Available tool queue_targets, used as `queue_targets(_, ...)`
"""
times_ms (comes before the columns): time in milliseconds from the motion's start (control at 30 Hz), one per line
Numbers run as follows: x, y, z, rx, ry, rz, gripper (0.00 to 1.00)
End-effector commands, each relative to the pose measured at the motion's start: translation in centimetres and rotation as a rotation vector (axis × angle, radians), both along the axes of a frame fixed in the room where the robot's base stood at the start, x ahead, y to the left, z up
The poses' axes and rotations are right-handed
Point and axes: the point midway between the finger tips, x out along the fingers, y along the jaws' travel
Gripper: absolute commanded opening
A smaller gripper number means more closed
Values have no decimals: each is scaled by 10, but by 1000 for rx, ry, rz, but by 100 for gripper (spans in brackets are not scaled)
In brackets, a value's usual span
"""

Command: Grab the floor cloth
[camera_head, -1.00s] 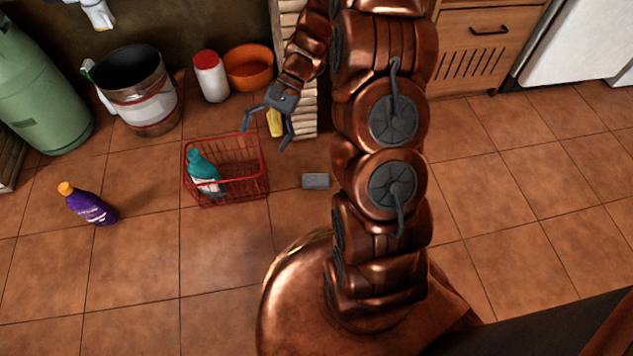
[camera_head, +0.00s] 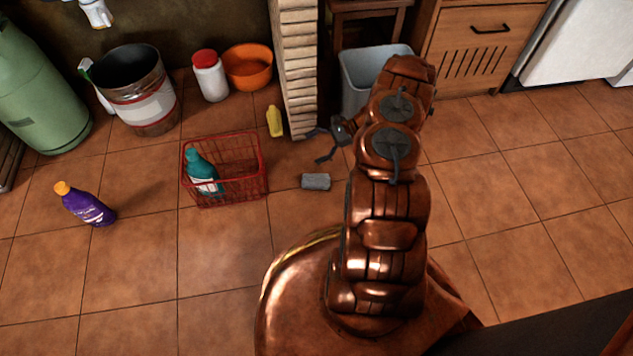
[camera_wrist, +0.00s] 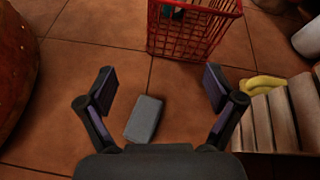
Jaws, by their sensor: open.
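The floor cloth (camera_head: 316,181) looks like a small grey folded block lying flat on the brown tiles, to the right of the red basket. My gripper (camera_head: 320,146) is open and empty, above and just behind the cloth in the head view. In the wrist view the cloth (camera_wrist: 144,119) lies below and between the two spread fingers of my gripper (camera_wrist: 162,90), nearer the left finger. The fingers do not appear to touch it.
A red wire basket (camera_head: 225,201) holding a teal bottle (camera_head: 202,172) stands left of the cloth. A grey bin (camera_head: 360,77) stands behind my arm. A purple bottle (camera_head: 88,206) lies far left.

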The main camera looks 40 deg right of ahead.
Motion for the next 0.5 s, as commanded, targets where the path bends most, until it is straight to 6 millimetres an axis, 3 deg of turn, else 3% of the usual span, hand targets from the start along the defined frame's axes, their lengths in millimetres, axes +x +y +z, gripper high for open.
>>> queue_targets(33, -5, -10, -18, 11, 13, -40, 92)
queue_targets(200, -26, -38, -71, 47, 54, -161, 92)
queue_targets(500, -62, -70, -138, 86, 106, -317, 92)
